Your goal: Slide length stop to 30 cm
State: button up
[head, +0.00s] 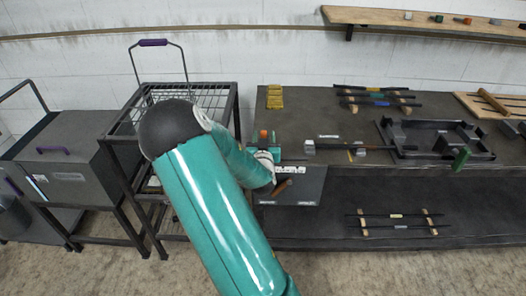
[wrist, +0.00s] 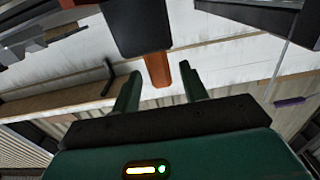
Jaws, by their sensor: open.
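A short orange-brown handle (head: 282,187) shows at the front left of the dark bench, beside the end of my arm. I cannot tell for sure whether it belongs to the length stop. In the wrist view, an orange-brown handle (wrist: 159,70) on a dark block (wrist: 137,25) lies between the lines of my two fingers. My gripper (wrist: 160,78) is open, with a gap on both sides of the handle. In the head view my arm hides most of the gripper. A pale marked strip (head: 291,168) lies behind the handle; its figures are too small to read.
A wire-topped cart (head: 234,108) stands left of the bench, near my arm. A dark tray (head: 385,128) and a rod with a metal block (head: 309,147) lie to the right. Racked rods (head: 372,90) are behind. A wooden shelf (head: 380,17) is on the wall.

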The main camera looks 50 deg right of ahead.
jog(key=v, duration=1.2)
